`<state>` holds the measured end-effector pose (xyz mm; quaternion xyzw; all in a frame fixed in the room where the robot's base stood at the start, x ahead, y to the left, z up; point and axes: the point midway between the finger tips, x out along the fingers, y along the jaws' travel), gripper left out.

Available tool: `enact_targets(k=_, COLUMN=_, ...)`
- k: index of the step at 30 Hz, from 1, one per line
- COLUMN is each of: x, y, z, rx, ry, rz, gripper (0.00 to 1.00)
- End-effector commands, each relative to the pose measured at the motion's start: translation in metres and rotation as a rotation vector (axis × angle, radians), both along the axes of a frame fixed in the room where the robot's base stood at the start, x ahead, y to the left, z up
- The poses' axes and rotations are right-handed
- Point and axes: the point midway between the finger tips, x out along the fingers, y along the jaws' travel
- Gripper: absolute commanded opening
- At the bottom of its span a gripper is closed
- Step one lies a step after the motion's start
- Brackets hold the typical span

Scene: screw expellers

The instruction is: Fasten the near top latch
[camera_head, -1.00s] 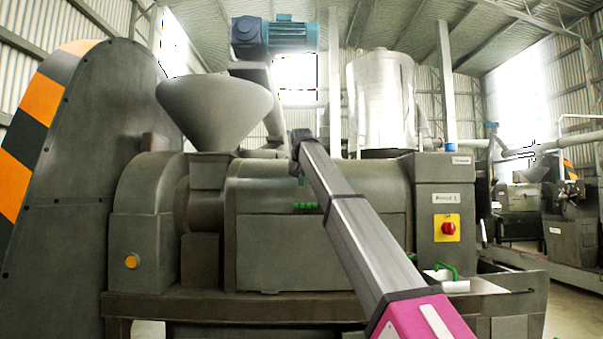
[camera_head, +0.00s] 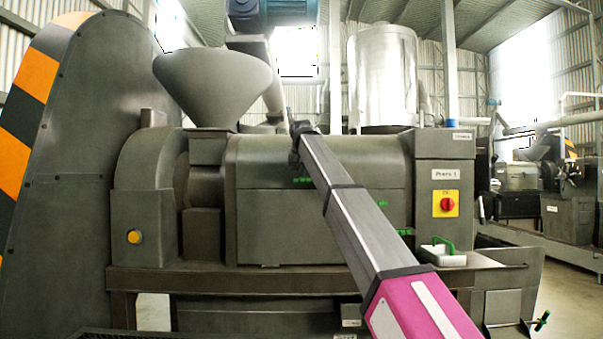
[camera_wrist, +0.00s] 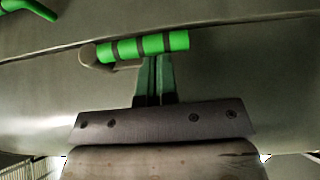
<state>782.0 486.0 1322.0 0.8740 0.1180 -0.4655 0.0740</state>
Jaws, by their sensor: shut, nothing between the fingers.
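A latch with a green banded grip (camera_wrist: 150,46) lies across the upper middle of the wrist view, with a curved metal end at its left. My gripper (camera_wrist: 154,60) is shut and empty, its green fingertips just below the grip; I cannot tell whether they touch. In the head view a small green part (camera_head: 302,180) shows on the press cover's seam (camera_head: 270,188), next to my wrist. My fingers are hidden there behind my arm. A second green handle (camera_wrist: 30,8) is at the top left of the wrist view.
The press body carries a grey hopper (camera_head: 212,85) and a control box (camera_head: 445,170) with a red switch (camera_head: 447,204). A white tray (camera_head: 443,257) with a green-handled item sits at its right. A tall striped guard (camera_head: 75,190) stands left.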

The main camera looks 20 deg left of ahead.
Motion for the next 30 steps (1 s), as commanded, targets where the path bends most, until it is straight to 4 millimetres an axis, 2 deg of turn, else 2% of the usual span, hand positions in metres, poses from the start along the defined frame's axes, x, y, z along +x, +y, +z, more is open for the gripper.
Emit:
enact_targets(k=11, x=-0.002, y=0.006, z=-0.014, rx=-0.163, ry=-0.045, rz=0.001, gripper=0.0)
enact_targets(k=30, x=-0.002, y=0.005, z=-0.062, rx=-0.739, ry=-0.21, rz=0.001, gripper=0.0)
